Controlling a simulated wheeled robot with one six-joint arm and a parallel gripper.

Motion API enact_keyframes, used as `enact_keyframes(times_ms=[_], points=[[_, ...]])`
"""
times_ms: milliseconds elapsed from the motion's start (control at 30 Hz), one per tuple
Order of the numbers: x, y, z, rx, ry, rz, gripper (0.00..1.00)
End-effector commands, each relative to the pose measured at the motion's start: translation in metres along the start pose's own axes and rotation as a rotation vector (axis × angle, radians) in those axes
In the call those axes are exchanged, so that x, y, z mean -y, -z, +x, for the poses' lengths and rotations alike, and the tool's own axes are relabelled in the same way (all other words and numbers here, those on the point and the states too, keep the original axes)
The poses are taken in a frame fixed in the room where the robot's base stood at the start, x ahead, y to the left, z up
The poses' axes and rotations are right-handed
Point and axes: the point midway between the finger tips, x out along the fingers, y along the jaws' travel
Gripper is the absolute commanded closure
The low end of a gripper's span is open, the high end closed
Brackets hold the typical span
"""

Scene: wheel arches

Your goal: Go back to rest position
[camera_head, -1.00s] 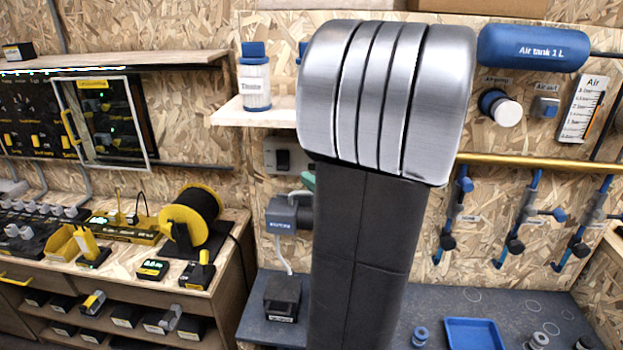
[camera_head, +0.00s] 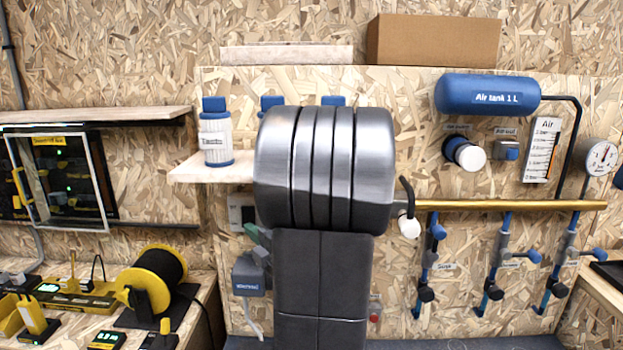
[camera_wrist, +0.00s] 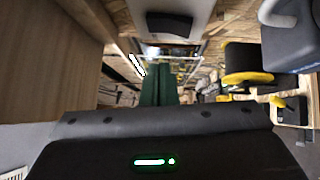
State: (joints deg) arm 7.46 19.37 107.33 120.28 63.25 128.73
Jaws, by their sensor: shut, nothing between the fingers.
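My gripper (camera_wrist: 160,68) shows in the wrist view as two dark green fingers side by side, closed together with nothing seen between them. In the head view my own grey arm, with its ribbed metal joint, stands upright in the middle and hides most of the gripper. A small green part beside the arm may belong to it, but I cannot tell.
A blue air tank (camera_head: 487,95) and a brass pipe (camera_head: 510,205) with blue hoses are on the right wall. A white-and-blue canister (camera_head: 216,137) stands on a shelf (camera_head: 190,170) left of my arm. A yellow-and-black reel (camera_head: 155,280) sits on the left bench.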

Motion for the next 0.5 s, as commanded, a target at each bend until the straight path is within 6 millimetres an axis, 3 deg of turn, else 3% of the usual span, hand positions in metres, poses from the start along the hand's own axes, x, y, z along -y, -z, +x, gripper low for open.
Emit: enact_keyframes(times_ms=[67,300,500], points=[[0.006,0.006,-0.005,0.000,-0.008,-0.008,1.00],[0.002,0.004,-0.033,0.004,-0.006,-0.006,1.00],[0.002,0.005,-0.041,0.000,-0.007,-0.006,1.00]])
